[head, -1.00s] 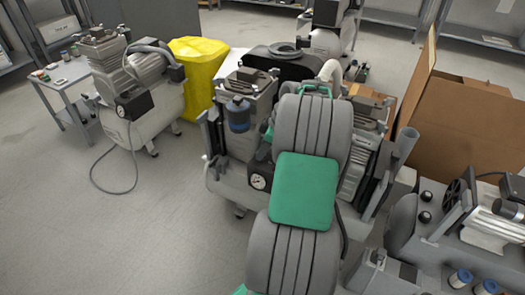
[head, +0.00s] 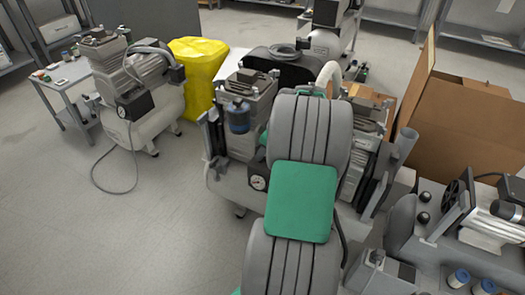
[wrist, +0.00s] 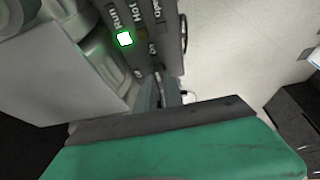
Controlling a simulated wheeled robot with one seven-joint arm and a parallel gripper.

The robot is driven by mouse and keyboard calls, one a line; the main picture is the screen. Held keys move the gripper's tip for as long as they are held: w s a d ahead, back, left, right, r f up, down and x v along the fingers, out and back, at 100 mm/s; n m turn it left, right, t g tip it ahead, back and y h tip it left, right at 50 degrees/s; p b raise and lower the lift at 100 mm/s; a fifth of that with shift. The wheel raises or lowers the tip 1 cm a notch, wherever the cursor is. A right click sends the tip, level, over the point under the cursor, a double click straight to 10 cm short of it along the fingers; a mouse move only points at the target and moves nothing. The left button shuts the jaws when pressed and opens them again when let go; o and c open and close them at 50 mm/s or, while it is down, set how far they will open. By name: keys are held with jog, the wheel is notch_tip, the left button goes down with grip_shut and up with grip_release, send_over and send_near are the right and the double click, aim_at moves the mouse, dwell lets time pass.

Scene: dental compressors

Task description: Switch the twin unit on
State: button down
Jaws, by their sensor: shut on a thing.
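The twin unit (head: 246,95) stands in the middle of the head view, with a pump on each side and a pressure gauge (head: 258,183) at its front. My arm covers much of its middle and hides my gripper there. In the wrist view a dark control panel (wrist: 151,22) carries labels, one reading "Run", beside a lamp (wrist: 124,38) lit bright green. A second, dim amber lamp sits near it. My gripper (wrist: 165,92) has its fingers close together at the panel's lower edge, shut on a small switch part that they mostly hide.
A single compressor (head: 145,95) stands at left, its hose on the floor, near a small trolley (head: 62,80). A yellow-covered bin (head: 197,70) is behind. A cardboard box (head: 460,120) and another machine (head: 480,215) crowd the right. Floor at lower left is clear.

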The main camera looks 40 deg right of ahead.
jog(key=c, duration=1.5)
grip_release()
jog(key=shift+o, duration=0.2)
jog(key=p+v, duration=0.3)
jog(key=v, duration=0.4)
jog(key=shift+r, duration=0.35)
jog(key=shift+s+d, duration=0.1)
jog(key=shift+s, duration=0.05)
